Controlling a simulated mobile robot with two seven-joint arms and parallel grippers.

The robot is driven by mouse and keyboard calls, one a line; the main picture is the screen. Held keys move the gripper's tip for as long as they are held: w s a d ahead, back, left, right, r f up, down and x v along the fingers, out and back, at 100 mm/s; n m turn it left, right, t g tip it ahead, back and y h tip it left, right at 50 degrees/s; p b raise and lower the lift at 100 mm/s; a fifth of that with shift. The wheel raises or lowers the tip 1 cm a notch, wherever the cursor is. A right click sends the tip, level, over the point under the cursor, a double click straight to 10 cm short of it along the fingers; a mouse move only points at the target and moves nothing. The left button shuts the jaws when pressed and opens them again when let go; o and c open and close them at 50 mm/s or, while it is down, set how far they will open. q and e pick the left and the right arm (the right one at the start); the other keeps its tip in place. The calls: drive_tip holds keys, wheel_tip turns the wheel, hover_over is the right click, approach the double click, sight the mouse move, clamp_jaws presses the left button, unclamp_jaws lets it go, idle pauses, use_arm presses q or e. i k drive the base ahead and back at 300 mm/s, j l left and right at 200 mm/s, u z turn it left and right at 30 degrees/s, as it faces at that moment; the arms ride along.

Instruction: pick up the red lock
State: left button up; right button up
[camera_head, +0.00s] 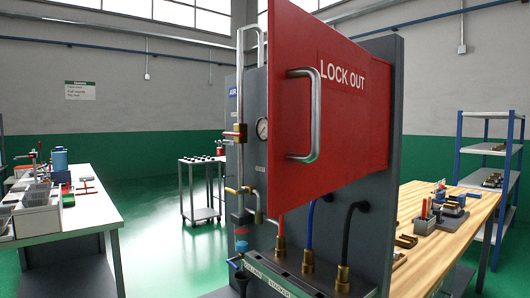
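I cannot make out a red lock for certain in the head view. A small red item (424,208) stands among tools on the wooden bench at the right, too small to identify. Other small red items (67,197) lie on the white table at the left, also too small to name. A large red panel marked LOCK OUT (335,112), with a metal handle (303,115), stands open on the dark equipment stand in the middle. It hides part of what is behind it. Neither of my grippers is in view.
The equipment stand (381,209) carries a gauge (262,129), pipes and red, blue and black hoses. The wooden bench (462,240) is at the right, before a blue-framed shelf (486,148). The white table (88,212) is at the left.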

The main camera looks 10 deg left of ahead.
sight(220, 151)
drive_tip(key=i+j+z, duration=0.1)
drive_tip(key=j+z, duration=0.2)
drive_tip(key=i+j+z, duration=0.1)
drive_tip(key=j+z, duration=0.2)
drive_tip(key=i+j+z, duration=0.1)
drive_tip(key=j+z, duration=0.25)
drive_tip(key=j, duration=0.45)
drive_tip(key=j+z, duration=0.25)
drive_tip(key=j, duration=2.1)
